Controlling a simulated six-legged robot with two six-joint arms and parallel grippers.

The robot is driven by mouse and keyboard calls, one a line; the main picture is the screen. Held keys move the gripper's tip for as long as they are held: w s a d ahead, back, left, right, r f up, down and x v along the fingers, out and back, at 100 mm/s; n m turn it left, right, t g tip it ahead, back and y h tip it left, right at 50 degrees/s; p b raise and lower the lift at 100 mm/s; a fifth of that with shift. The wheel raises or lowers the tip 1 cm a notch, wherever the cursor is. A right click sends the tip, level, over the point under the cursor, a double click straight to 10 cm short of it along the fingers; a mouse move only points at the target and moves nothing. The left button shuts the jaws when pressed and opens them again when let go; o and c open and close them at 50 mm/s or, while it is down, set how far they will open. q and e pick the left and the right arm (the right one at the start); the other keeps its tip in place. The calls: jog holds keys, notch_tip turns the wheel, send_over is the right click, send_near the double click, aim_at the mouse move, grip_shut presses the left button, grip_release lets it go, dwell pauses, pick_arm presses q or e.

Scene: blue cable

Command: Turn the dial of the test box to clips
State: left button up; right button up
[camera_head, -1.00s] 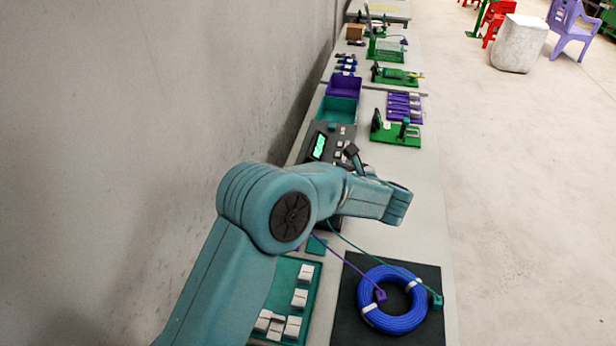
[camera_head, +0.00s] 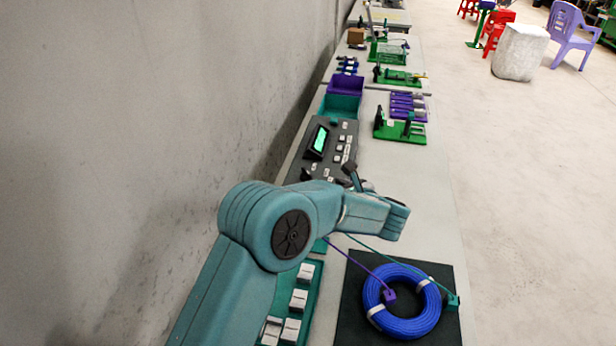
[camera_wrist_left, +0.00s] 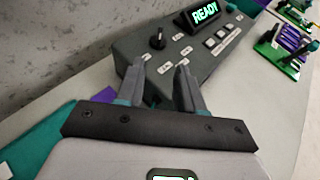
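The test box (camera_head: 350,138) is a dark grey console with a lit green screen, partly hidden behind my left arm in the head view. In the left wrist view the test box (camera_wrist_left: 215,62) has a tilted display reading READY and white labelled buttons. Its dial (camera_wrist_left: 157,38) is a small black knob at the box's left end, with small white labels near it. My left gripper (camera_wrist_left: 163,66) has its two grey fingers apart with nothing between them. The fingertips are over the near edge of the box, short of the dial. My right gripper is not in view.
A blue cable coil (camera_head: 403,300) lies on a black mat, with purple and green leads running toward the box. A teal tray (camera_head: 312,308) of white pieces is at the front. Purple and teal bins (camera_head: 341,105) and green fixtures (camera_head: 400,128) stand beyond.

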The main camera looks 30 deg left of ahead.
aim_at(306, 171)
pick_arm(q)
jog(key=p+x, duration=0.3)
jog(key=x, duration=1.2)
jog(key=shift+w+a+f+p, duration=0.1)
jog(key=shift+a+p, duration=0.05)
jog(key=shift+p, duration=0.2)
grip_shut()
